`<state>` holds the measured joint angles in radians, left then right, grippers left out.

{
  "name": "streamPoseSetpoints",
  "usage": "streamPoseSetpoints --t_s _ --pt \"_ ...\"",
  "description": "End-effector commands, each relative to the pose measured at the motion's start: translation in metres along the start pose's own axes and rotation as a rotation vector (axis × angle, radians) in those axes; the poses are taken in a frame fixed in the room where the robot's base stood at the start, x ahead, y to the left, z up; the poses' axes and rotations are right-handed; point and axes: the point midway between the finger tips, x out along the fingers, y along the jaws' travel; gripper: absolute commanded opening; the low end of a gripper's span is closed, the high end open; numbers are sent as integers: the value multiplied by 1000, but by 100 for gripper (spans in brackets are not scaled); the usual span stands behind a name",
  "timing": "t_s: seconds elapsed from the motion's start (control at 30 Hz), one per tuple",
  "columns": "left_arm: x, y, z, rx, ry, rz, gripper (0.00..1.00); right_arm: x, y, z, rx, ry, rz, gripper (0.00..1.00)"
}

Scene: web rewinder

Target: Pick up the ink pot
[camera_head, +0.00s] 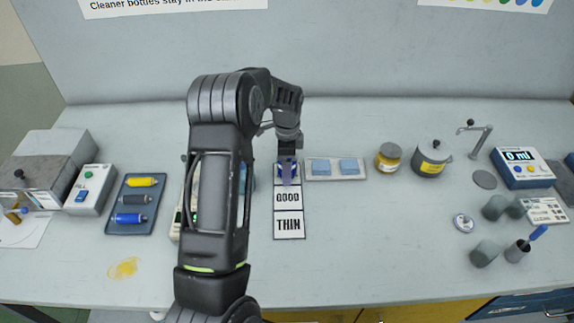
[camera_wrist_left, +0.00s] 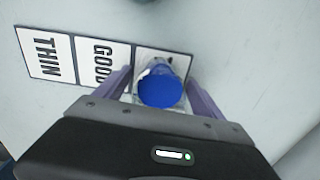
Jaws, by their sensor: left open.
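A small pot with a round blue top (camera_wrist_left: 160,90), which may be the ink pot, stands on the end panel of a card strip (camera_wrist_left: 99,57) in the left wrist view. The panels beside it read GOOD and THIN. My left gripper (camera_wrist_left: 159,78) is open, with one finger on each side of the pot. I cannot tell whether the fingers touch it. In the head view my left gripper (camera_head: 287,172) reaches down over the strip's far panel, and the pot is mostly hidden there. My right gripper is not in view.
Further right stand a yellow jar (camera_head: 389,157) and a lidded pot with a yellow label (camera_head: 433,158). A roller tray (camera_head: 131,204) lies left. The table's front middle is clear.

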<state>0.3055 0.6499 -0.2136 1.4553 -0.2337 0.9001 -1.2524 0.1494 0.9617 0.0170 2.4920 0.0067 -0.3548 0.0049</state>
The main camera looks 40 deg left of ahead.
Motion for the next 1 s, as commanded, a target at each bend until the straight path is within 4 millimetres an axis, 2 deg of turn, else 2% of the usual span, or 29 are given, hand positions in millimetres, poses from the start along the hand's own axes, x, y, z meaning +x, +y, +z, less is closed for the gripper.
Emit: streamPoseSetpoints --t_s 0.57,1.0 --pt "1 0 0 0 0 0 79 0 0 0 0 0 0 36" --pt "1 0 0 0 0 0 44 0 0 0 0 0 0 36"
